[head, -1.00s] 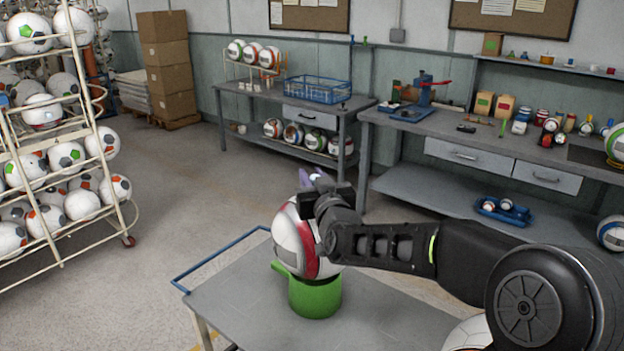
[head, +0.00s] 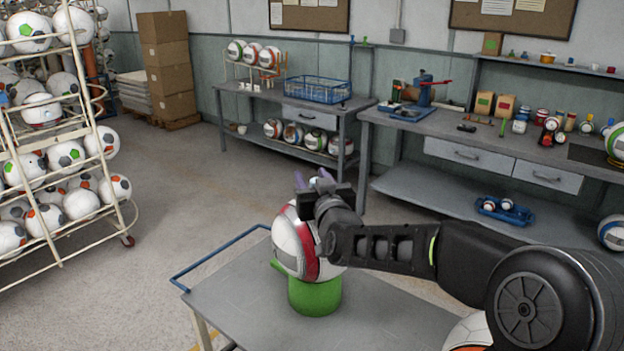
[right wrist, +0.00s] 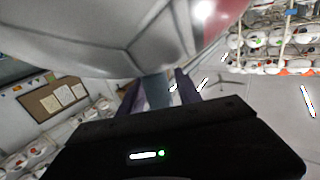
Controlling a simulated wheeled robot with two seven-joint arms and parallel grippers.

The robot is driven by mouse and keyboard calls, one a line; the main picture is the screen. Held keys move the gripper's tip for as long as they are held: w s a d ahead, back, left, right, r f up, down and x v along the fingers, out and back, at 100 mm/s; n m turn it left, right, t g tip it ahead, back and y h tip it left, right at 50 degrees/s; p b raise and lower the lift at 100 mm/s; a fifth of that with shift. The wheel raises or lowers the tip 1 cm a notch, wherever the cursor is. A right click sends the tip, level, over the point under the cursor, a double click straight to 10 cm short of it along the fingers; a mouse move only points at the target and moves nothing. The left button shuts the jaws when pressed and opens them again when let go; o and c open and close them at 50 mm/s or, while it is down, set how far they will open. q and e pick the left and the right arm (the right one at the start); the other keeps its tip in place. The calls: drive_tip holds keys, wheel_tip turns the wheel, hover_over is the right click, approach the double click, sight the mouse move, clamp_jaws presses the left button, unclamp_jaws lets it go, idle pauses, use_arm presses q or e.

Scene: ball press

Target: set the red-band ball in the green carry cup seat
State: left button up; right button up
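The red-band ball (head: 288,240), white and grey with a red stripe, rests on the green carry cup (head: 315,297) on the grey cart top. The ball hides the cup's seat, and my arm covers the ball's upper right. My right gripper (head: 313,181) is at the ball's top, its purple fingers pointing away and spread with a gap between them. In the right wrist view the fingers (right wrist: 158,92) stand apart just below the ball (right wrist: 110,35), which fills the top of that view. My left gripper is out of view.
The cart (head: 235,300) has a blue rail (head: 215,258) and free top around the cup. An orange-and-white ball (head: 468,335) shows below my right arm. A ball rack (head: 60,150) stands left. Workbenches with tools and a blue basket (head: 318,90) line the back.

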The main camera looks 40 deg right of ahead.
drive_tip(key=shift+r, duration=0.1)
drive_tip(key=shift+r+p, duration=0.2)
drive_tip(key=shift+p, duration=0.15)
drive_tip(key=shift+r+p, duration=0.35)
drive_tip(key=shift+p, duration=0.1)
drive_tip(key=b, duration=0.2)
hover_over(315, 229)
drive_tip(key=s+d, duration=0.1)
drive_tip(key=s, duration=0.2)
drive_tip(key=shift+w+f, duration=0.15)
